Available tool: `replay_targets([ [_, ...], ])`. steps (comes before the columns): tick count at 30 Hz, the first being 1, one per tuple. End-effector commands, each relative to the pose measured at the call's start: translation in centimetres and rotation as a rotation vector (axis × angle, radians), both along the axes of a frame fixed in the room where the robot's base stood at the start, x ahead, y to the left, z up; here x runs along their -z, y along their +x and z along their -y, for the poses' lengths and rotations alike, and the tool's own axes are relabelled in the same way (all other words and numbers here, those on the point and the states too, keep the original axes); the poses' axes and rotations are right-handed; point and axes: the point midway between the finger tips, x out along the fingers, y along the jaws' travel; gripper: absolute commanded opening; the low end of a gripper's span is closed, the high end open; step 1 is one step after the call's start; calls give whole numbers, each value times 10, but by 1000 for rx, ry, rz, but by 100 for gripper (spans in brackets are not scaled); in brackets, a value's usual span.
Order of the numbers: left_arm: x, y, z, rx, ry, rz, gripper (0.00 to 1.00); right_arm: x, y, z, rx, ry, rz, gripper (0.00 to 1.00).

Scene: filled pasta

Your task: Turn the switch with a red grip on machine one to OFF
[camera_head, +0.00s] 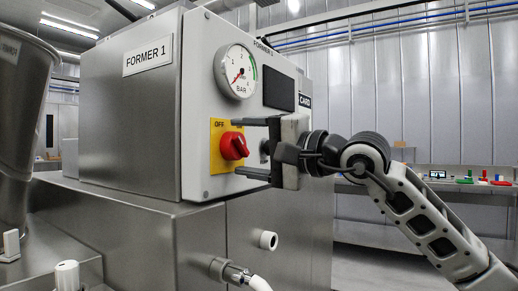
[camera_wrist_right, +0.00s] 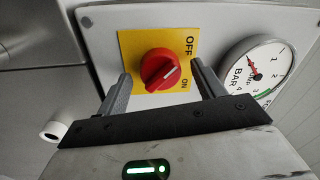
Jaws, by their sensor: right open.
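The switch's red grip (camera_head: 234,146) sits on a yellow plate (camera_head: 217,160) on the front panel of the box labelled FORMER 1 (camera_head: 130,110). My right gripper (camera_head: 238,147) is open, one finger above the grip and one below. In the wrist view its fingers (camera_wrist_right: 160,72) stand on either side of the grip with gaps. My left gripper is not in view.
A pressure gauge (camera_head: 236,71) sits above the switch, with a dark screen (camera_head: 279,90) to its right. A pipe stub (camera_head: 268,240) and hose fitting (camera_head: 235,274) stick out below. A bench (camera_head: 380,235) stands behind at the right.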

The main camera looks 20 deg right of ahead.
Motion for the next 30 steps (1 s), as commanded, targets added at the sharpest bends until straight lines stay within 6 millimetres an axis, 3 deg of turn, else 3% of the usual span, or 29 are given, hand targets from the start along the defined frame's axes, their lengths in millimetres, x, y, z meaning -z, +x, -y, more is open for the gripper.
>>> replay_targets([
  [5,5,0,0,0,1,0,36,2,-13,12,3,0,2,69],
  [16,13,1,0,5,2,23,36,11,-81,66,7,-2,0,69],
  [21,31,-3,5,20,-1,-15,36,12,-107,84,5,-3,-1,69],
  [30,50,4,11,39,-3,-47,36,11,-125,97,1,-3,0,69],
])
